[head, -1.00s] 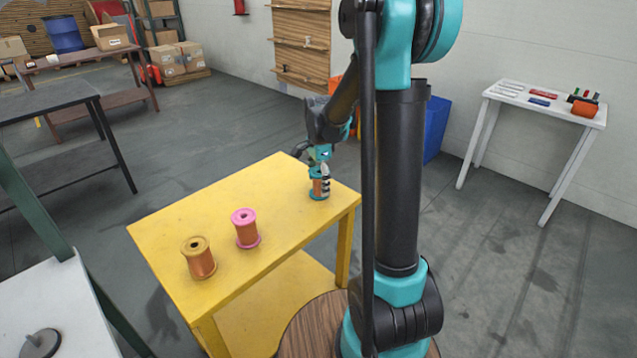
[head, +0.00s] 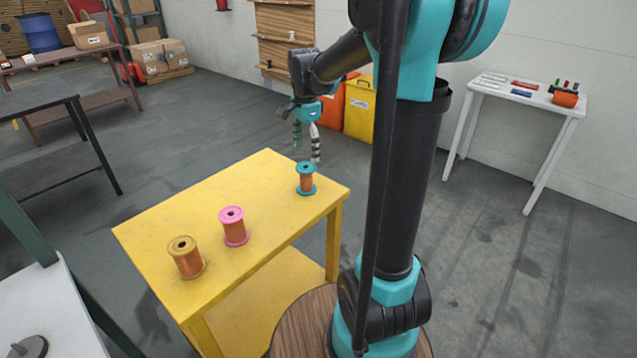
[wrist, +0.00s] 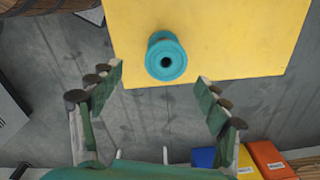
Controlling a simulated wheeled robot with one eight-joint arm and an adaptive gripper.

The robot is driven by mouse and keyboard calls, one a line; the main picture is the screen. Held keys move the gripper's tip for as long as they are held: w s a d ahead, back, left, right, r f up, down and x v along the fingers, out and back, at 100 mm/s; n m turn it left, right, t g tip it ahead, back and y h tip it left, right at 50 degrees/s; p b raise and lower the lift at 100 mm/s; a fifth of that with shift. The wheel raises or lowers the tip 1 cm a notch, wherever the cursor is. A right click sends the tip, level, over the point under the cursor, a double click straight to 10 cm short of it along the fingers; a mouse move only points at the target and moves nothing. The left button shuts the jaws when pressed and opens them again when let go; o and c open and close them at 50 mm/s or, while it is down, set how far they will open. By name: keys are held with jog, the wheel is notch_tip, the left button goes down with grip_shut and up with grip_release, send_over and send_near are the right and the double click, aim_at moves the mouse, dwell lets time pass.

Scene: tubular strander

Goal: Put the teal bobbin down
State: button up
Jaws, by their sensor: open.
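The teal bobbin (head: 306,178), wound with copper wire, stands upright on the yellow table (head: 215,190) near its far right corner. In the wrist view the teal bobbin (wrist: 166,58) is seen from above, beyond the fingertips. My gripper (head: 306,150) is open and empty, above and behind the bobbin in the head view, apart from it. In the wrist view my gripper's fingers (wrist: 160,90) are spread wide with nothing between them.
A pink bobbin (head: 234,226) and a yellow bobbin (head: 186,258) stand upright on the same table, to the left. Orange and yellow bins (head: 360,108) stand behind on the floor. A white table (head: 520,98) with small items is at the right.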

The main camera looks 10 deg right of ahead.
jog(key=s+d+f+n+t, duration=0.2)
jog(key=s+f+n, duration=0.5)
jog(key=s, duration=0.3)
jog(key=s+d+f+n+t, duration=0.1)
jog(key=s+f+n+t, duration=0.1)
jog(key=s+f+n, duration=0.4)
jog(key=s+n, duration=0.1)
jog(key=s, duration=0.4)
jog(key=shift+d+f, duration=0.35)
jog(key=shift+f, duration=0.05)
jog(key=shift+c, duration=0.6)
